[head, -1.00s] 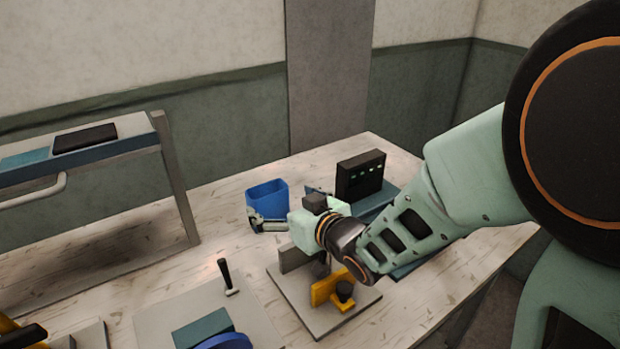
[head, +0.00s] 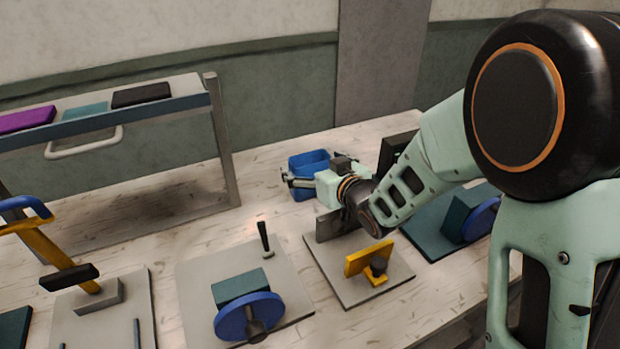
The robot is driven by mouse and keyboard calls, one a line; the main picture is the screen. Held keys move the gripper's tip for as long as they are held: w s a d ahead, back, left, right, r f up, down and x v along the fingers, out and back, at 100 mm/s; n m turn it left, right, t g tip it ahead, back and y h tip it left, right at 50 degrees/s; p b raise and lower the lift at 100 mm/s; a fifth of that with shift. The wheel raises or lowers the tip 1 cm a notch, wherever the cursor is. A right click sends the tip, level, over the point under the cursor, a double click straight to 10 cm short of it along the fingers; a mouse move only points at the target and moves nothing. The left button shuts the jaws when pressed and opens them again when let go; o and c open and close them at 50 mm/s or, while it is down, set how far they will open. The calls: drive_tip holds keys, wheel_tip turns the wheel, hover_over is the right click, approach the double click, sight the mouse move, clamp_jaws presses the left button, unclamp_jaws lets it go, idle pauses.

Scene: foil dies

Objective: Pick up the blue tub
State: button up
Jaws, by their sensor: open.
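The blue tub (head: 309,160) stands on the pale worktable (head: 180,240), toward its back edge, with its open top showing. My gripper (head: 290,180) is at the tub's near side, with its finger parts in front of the tub's lower left. The jaws are open. The far finger and any contact with the tub are hidden by the gripper body, so I cannot tell whether they touch.
A raised shelf (head: 215,130) with flat purple, teal and black pieces stands at left. A plate with a yellow bracket (head: 368,257) lies in front of my arm. A blue wheel fixture (head: 250,316) is at the front, and a dark box (head: 393,152) stands right of the tub.

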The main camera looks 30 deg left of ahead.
drive_tip(key=c, duration=1.2)
drive_tip(key=shift+c, duration=0.3)
